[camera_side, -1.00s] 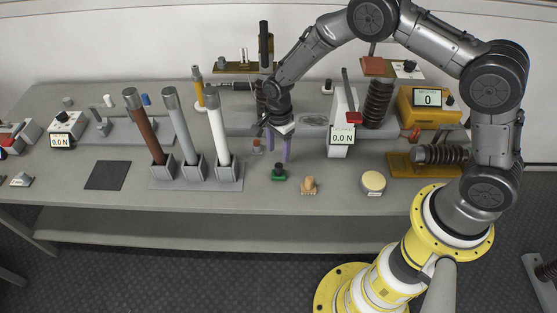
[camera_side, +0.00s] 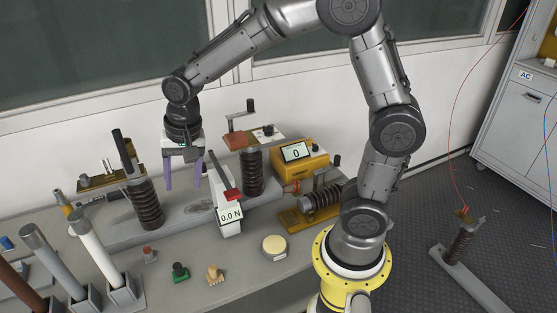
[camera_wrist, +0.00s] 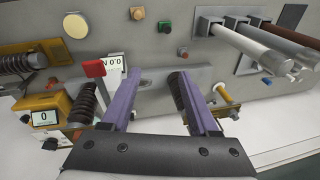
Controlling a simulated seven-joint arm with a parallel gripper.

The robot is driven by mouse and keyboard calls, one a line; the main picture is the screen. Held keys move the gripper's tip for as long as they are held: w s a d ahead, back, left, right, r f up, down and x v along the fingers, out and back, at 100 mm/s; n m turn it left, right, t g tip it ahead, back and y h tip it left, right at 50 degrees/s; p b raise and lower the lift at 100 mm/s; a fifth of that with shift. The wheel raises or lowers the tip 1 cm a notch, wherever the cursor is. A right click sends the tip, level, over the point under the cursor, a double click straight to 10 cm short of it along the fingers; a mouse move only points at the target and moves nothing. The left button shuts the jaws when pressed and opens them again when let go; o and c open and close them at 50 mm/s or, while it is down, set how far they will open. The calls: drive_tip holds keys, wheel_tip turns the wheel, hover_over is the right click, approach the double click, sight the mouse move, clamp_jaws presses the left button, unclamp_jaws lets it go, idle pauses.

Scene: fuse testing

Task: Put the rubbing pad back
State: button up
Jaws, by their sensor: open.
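Small knobbed pieces stand on the bench: a red-brown one (camera_side: 149,254), a green one (camera_side: 180,272) and a tan one (camera_side: 214,274). A round cream disc (camera_side: 274,247) lies to their right. I cannot tell for sure which of these is the rubbing pad. In the wrist view the red-brown piece (camera_wrist: 182,52), green piece (camera_wrist: 167,28), tan piece (camera_wrist: 137,13) and disc (camera_wrist: 75,25) also show. My gripper (camera_side: 183,187) is open and empty, its purple fingers raised above the grey rail; they also show in the wrist view (camera_wrist: 155,80).
A force meter (camera_side: 229,212) with a red top reads 0.0 N. Dark ribbed insulators (camera_side: 145,204) stand on the rail (camera_side: 110,240). Capped rods (camera_side: 92,248) stand in holders at the left. A yellow meter (camera_side: 298,160) sits at the back right.

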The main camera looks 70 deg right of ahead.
drive_tip(key=s+d+r+n+t, duration=0.1)
drive_tip(key=s+r+n, duration=0.3)
drive_tip(key=s, duration=0.6)
drive_tip(key=s+d+r+n+t, duration=0.2)
drive_tip(key=s+n, duration=0.4)
drive_tip(key=s, duration=0.5)
drive_tip(key=shift+d+r+n, duration=0.15)
drive_tip(key=shift+r+n, duration=0.15)
drive_tip(key=shift+r, duration=0.55)
